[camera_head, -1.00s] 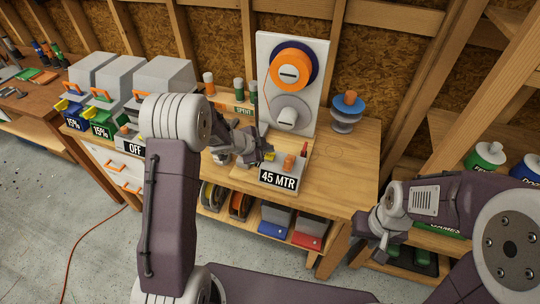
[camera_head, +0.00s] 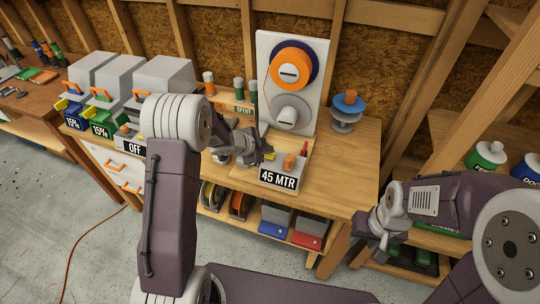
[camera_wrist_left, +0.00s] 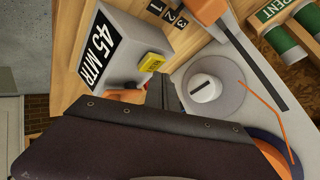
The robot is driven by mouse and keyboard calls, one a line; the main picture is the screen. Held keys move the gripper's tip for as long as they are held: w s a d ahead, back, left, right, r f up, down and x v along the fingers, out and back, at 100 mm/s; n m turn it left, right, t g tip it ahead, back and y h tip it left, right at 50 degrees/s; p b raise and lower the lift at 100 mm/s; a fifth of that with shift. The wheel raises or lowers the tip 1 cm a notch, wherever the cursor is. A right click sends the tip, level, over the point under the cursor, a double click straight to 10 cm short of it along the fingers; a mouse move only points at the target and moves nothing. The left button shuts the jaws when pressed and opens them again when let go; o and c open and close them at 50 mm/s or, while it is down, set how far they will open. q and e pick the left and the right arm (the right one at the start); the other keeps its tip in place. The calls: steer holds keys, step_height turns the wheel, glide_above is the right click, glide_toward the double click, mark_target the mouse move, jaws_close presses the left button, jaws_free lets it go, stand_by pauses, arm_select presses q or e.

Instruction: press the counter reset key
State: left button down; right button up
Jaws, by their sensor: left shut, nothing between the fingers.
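The counter is a grey box (camera_head: 292,178) on the wooden bench, with a front display (camera_head: 278,180) reading 45 MTR. A yellow key (camera_head: 270,156) is on top of it, and the key (camera_wrist_left: 151,62) also shows in the left wrist view. An orange part (camera_head: 289,162) stands beside the key. My left gripper (camera_head: 262,150) is shut and empty, close behind and left of the yellow key. In the wrist view its dark fingers (camera_wrist_left: 161,92) are beside the key; contact cannot be told. My right gripper (camera_head: 370,230) hangs right of the bench, its jaws unclear.
A white panel (camera_head: 316,70) with orange and grey spools stands behind the counter. A blue and orange spool stack (camera_head: 347,110) stands at right. Grey-lidded machines line the left. The bench's right front is bare.

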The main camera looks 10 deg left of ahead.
mark_target(268, 156)
arm_select(q)
steer(key=shift+f, duration=0.55)
stand_by(0.5)
steer(key=shift+r, duration=0.15)
steer(key=shift+r+p, duration=0.7)
steer(key=shift+r, duration=0.05)
step_height(268, 156, up, 5)
steer(key=p, duration=0.5)
steer(key=shift+r+p, duration=0.1)
steer(key=shift+p, duration=0.2)
stand_by(0.4)
